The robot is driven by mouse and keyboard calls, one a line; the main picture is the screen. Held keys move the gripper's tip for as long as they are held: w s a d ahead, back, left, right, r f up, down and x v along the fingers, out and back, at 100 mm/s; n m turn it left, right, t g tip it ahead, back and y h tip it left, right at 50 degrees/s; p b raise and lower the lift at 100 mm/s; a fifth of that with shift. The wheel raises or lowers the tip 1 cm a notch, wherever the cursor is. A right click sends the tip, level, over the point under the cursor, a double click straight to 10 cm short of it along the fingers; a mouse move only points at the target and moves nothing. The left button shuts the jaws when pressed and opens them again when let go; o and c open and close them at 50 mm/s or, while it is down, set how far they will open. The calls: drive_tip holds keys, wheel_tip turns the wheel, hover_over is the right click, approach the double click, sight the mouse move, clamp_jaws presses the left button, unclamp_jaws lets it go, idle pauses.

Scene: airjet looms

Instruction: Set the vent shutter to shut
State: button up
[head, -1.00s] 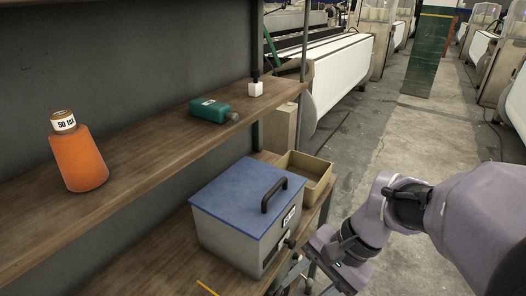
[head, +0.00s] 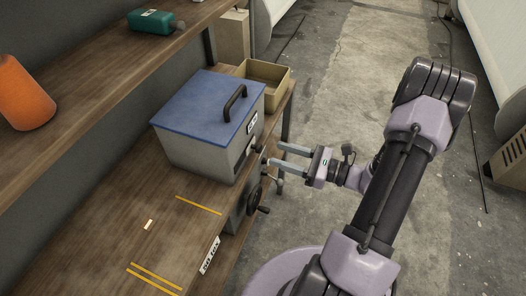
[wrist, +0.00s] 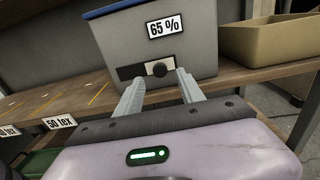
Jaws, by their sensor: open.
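A grey box (head: 195,152) with a blue lid (head: 190,112) stands on the lower wooden shelf. In the wrist view the front of the box (wrist: 205,50) carries a "65 %" label and, below it, a dark slot (wrist: 130,72) with a round black knob (wrist: 157,69), which looks like the vent shutter. The knob sits toward the right of the dark strip. My gripper (head: 273,155) is open and empty, its fingers pointing at the box front. In the wrist view the gripper (wrist: 157,80) has one finger on either side below the knob. Contact cannot be told.
A tan open bin (head: 282,84) stands beyond the box. A black handwheel (head: 257,199) is below the shelf edge, near my gripper.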

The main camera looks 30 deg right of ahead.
sight(261, 149)
drive_tip(key=x, duration=0.6)
drive_tip(key=shift+b, duration=0.4)
clamp_jaws()
idle(0.9)
